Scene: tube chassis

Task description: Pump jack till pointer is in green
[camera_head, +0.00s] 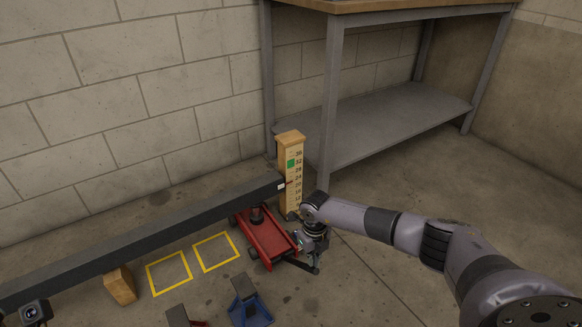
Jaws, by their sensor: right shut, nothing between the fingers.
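A red floor jack (264,236) stands on the floor under a long dark steel beam (165,225). Its round saddle is under the beam near the beam's right end. A wooden scale post (291,150) with numbers stands beside that end. The green band (291,163) is near the top of the scale. The small pointer (288,184) at the beam's end sits below the green. My right gripper (313,264) is shut and empty at the jack's near right end. The jack's handle is hard to make out there.
A metal workbench (333,90) with a low shelf stands behind on the right. A wooden block (121,285) is by the beam. Yellow floor squares (168,272) lie in front of it. A blue jack stand (248,304) and a partly cut-off red stand (180,317) are in front.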

